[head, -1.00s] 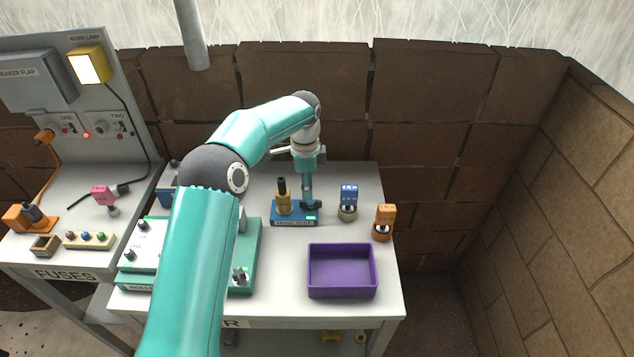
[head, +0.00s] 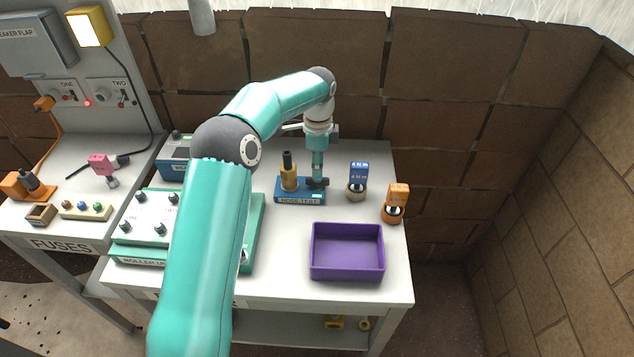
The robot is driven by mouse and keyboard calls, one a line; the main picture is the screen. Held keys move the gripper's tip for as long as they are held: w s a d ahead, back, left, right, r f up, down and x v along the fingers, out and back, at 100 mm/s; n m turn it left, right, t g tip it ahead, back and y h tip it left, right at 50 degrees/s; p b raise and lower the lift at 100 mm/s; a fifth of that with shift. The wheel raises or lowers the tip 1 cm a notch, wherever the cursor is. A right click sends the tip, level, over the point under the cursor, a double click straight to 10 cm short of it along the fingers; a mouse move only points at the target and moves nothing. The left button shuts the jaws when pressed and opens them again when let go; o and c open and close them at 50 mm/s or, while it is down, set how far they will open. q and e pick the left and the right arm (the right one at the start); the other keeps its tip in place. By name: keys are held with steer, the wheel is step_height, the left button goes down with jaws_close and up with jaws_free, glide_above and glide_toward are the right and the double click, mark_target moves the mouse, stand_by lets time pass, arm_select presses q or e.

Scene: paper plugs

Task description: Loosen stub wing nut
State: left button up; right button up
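The blue hose test base (head: 287,197) stands on the bench, with a brass stub with a black top (head: 289,174) upright on its left part. My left gripper (head: 318,181) points down over the right part of this base, beside the brass stub and apart from it. A dark piece shows at the gripper's tip, low over the base. I cannot tell whether it is the wing nut or the fingers. The fingers are too small to tell open from shut. My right gripper is not in view.
A purple tray (head: 347,275) is empty at the front right. A blue block (head: 359,170) and an orange block (head: 398,193) stand on round bases at the right. A green roller panel (head: 151,261) is partly hidden behind my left arm. A fuse bench (head: 60,243) stands left.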

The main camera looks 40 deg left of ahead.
mark_target(318, 182)
arm_select(q)
steer(key=shift+r, duration=0.1)
stand_by(0.3)
steer(key=shift+s+f, duration=0.1)
steer(key=shift+f, duration=0.1)
steer(key=shift+f+b, duration=0.75)
steer(key=shift+f, duration=1.05)
jaws_close()
